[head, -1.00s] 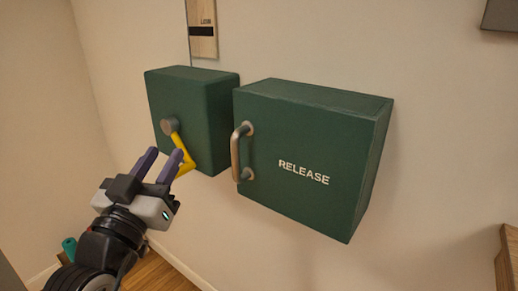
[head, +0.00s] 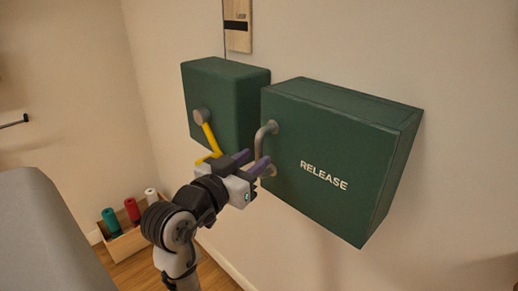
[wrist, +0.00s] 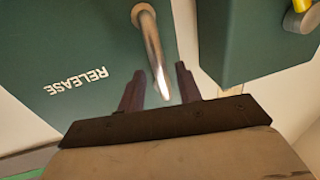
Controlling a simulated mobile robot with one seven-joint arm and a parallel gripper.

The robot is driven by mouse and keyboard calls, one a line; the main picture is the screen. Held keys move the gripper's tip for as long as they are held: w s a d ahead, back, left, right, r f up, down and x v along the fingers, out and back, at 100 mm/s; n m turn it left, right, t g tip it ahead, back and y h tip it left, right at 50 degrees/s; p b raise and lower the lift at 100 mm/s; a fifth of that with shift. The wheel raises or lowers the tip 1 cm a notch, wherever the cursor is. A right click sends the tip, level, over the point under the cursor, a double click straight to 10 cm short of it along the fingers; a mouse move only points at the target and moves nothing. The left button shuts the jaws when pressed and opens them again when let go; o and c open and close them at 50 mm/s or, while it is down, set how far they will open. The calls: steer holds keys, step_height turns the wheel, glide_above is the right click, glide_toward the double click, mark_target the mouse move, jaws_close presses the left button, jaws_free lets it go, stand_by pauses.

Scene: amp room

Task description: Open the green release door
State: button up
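The green release door (head: 325,165) is the front of a box on the wall, with white "RELEASE" lettering, and looks shut. It also shows in the wrist view (wrist: 70,50), with its lettering upside down. A metal bar handle (head: 261,143) stands on the door's left side. My gripper (head: 253,161) is at the handle's lower part. In the wrist view my gripper (wrist: 157,85) has its purple fingers apart, with the handle (wrist: 153,45) showing between them. I cannot tell how deep the handle sits between the fingers; no grip shows.
A second green box (head: 232,95) with a yellow crank (head: 207,133) is close on the left. A wooden plate (head: 237,25) hangs above it. A wooden crate (head: 125,240) with coloured spools stands on the floor at lower left. The wall right of the boxes is clear.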

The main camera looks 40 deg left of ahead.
mark_target(257, 157)
steer(key=shift+w+a, duration=0.2)
steer(key=shift+w, duration=1.35)
steer(key=shift+c, duration=0.2)
jaws_close()
